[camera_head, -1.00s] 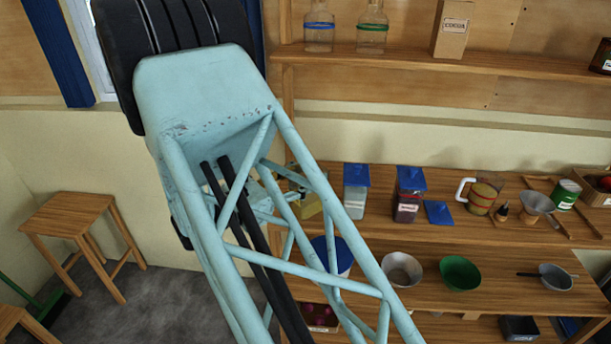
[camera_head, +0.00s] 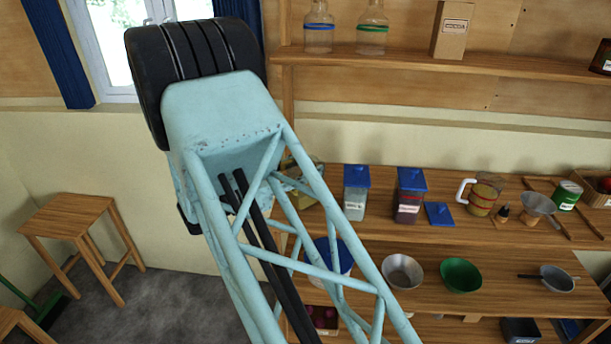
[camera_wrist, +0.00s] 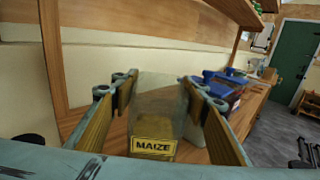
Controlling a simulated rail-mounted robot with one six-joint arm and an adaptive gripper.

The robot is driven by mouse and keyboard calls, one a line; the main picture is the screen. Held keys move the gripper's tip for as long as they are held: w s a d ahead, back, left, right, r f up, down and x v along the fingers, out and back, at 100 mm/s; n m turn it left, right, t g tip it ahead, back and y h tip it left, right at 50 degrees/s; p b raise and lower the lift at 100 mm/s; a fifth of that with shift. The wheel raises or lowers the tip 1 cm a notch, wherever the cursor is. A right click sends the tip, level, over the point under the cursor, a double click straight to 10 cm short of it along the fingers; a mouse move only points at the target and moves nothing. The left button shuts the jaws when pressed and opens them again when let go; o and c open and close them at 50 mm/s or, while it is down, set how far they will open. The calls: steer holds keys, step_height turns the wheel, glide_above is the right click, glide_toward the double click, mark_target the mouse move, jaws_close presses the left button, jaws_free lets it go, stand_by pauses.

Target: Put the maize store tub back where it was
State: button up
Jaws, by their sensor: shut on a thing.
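The maize store tub (camera_wrist: 156,112) is a clear tub with a yellow MAIZE label, in the middle of the wrist view. My gripper (camera_wrist: 158,92) is shut on it, with one finger on each side. No lid shows on the tub. In the head view the tub (camera_head: 313,178) shows only in part behind my arm, at the left end of the counter. My gripper is mostly hidden there. Whether the tub's base touches the counter cannot be told.
Two blue-lidded tubs (camera_head: 356,195) (camera_head: 409,196) stand to the right on the counter (camera_head: 480,235). A loose blue lid (camera_head: 438,214) lies beside them. A measuring jug (camera_head: 482,195) stands farther right. An upper shelf (camera_head: 420,64) holds bottles and a cocoa box (camera_head: 453,30).

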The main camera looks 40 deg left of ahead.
steer(key=shift+f+b, duration=0.3)
steer(key=shift+f, duration=1.35)
steer(key=o, duration=1.6)
steer(key=shift+c, duration=0.2)
steer(key=shift+r, duration=0.15)
steer(key=shift+s+a, duration=0.1)
steer(key=shift+s, duration=0.3)
steer(key=p+v, duration=0.1)
steer(key=v, duration=1)
steer(key=shift+s, duration=0.1)
